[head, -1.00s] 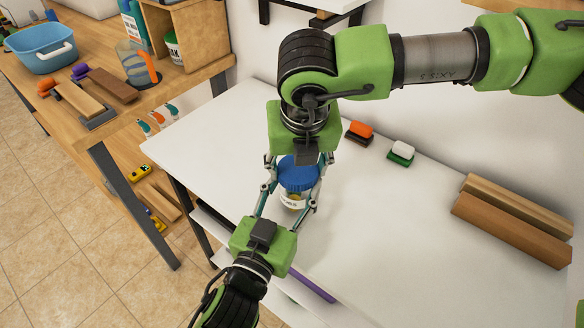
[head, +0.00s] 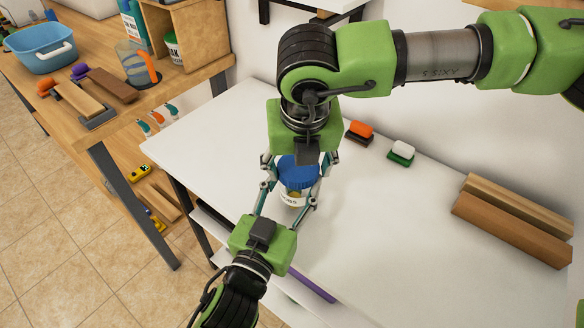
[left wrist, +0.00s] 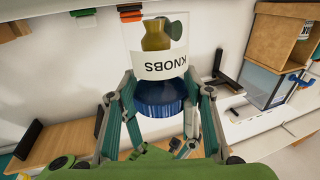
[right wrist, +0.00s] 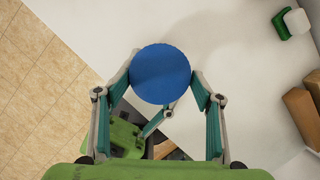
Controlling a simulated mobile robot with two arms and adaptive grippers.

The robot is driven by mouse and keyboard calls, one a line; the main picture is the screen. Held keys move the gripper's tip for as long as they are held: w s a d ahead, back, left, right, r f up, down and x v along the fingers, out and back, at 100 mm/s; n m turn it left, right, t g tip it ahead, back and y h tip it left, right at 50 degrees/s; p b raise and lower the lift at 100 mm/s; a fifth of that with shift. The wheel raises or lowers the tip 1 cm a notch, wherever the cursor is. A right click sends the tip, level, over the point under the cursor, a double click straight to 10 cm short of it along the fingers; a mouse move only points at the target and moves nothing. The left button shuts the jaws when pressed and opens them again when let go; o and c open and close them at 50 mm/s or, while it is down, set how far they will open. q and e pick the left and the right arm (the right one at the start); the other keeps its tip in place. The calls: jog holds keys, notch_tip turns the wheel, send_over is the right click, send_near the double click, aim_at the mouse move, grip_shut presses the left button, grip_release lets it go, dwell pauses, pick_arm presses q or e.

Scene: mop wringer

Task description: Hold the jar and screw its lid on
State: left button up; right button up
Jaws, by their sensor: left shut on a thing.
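The clear jar (head: 292,203) has a white label reading KNOBS and stands upright near the table's front left edge. It also shows upside down in the left wrist view (left wrist: 160,65). My left gripper (head: 290,206) comes from the front and is shut on the jar. The blue lid (head: 298,173) sits on top of the jar and shows as a full disc in the right wrist view (right wrist: 160,73). My right gripper (right wrist: 164,68) points down from above, its open fingers on either side of the lid, very close to its rim. How far the lid is threaded is hidden.
The white table (head: 400,230) is mostly clear on the right. An orange-topped brush (head: 360,130), a white-and-green brush (head: 401,152) and wooden blocks (head: 512,225) lie toward the back and right. A wooden bench with a blue tub (head: 42,48) stands at the left.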

pick_arm(q)
jog(key=shift+a, duration=0.1)
pick_arm(e)
jog(key=shift+v, duration=1.05)
jog(key=shift+r, duration=0.5)
jog(key=shift+w+r, duration=0.1)
jog(key=c, duration=1.4)
jog(key=shift+s+x, duration=0.2)
jog(key=shift+x, duration=0.9)
jog(key=shift+v, duration=2.15)
pick_arm(q)
jog(key=o, duration=1.7)
jog(key=shift+w, duration=0.1)
jog(key=shift+c, duration=0.2)
pick_arm(e)
jog(key=shift+w+r, duration=0.1)
jog(key=shift+r, duration=0.05)
